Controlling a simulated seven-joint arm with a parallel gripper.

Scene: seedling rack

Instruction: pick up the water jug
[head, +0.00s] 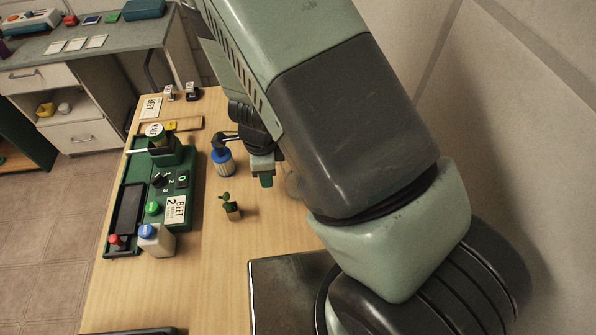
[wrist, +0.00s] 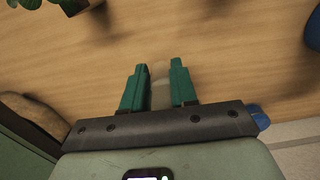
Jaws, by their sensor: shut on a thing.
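My gripper (head: 265,179) is low over the right part of the wooden table, partly hidden behind my arm in the head view. In the wrist view its two green fingers (wrist: 156,76) are a little apart, with a pale see-through piece of the water jug (wrist: 160,92) between them. Most of the jug is hidden; only a faint clear outline shows just right of the fingers in the head view. I cannot tell whether the jug touches the table.
A blue-banded container with a dark top (head: 222,161) stands just left of my gripper. A small potted seedling (head: 230,207) stands in front of it. A green station (head: 191,199) with knobs and labels fills the table's left side. Bare wood lies at the front middle.

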